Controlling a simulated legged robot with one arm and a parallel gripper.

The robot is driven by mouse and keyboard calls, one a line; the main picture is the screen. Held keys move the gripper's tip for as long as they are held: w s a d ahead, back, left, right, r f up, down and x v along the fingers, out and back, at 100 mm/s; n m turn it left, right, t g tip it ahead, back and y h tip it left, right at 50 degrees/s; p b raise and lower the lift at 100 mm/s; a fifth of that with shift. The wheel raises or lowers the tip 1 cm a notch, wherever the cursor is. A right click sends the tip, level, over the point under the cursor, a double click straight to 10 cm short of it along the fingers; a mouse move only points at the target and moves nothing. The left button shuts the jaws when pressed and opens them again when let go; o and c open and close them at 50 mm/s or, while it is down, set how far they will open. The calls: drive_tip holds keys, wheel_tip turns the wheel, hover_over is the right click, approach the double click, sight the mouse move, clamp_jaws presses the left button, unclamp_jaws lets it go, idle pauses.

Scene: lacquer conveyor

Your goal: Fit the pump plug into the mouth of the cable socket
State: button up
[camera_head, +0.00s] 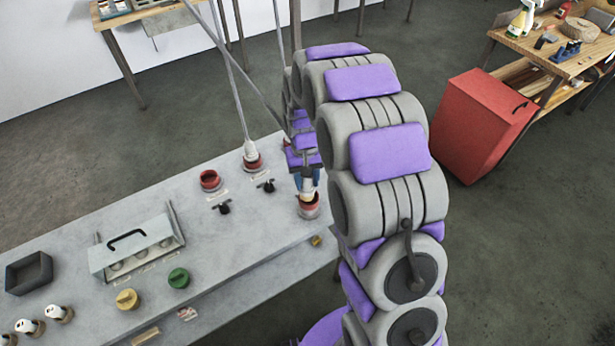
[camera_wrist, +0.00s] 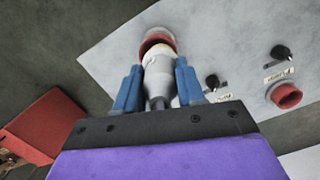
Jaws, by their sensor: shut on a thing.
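My gripper (camera_head: 307,183) has its blue fingers shut on a pale grey plug (camera_head: 307,196) at the right end of the grey bench. The plug also shows between the fingers (camera_wrist: 158,88) in the wrist view (camera_wrist: 158,68). Its tip is at the mouth of a red-rimmed socket (camera_head: 310,211), which also shows beyond the plug in the wrist view (camera_wrist: 157,38). The plug and fingers hide part of the mouth, so I cannot tell how deep the tip sits.
On the grey bench (camera_head: 80,225), an open red socket (camera_head: 210,180) and a red socket holding a cabled white plug (camera_head: 250,153) stand to the left. Black switches (camera_head: 223,207) (camera_head: 268,186), a handled metal box (camera_head: 136,246) and yellow and green knobs (camera_head: 127,298) (camera_head: 178,278) are also there.

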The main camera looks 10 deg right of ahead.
drive_tip(key=shift+a+f, duration=0.2)
drive_tip(key=shift+a, duration=0.6)
drive_tip(key=shift+d+r, duration=0.4)
drive_tip(key=shift+d, duration=0.35)
drive_tip(key=shift+a, duration=0.1)
drive_tip(key=shift+a+p, duration=0.3)
drive_tip(key=shift+a, duration=0.15)
drive_tip(key=shift+d+r, duration=0.1)
drive_tip(key=shift+d, duration=0.95)
drive_tip(key=shift+a, duration=0.2)
drive_tip(key=shift+d+p, duration=0.2)
drive_tip(key=shift+p, duration=0.15)
drive_tip(key=shift+a, duration=0.15)
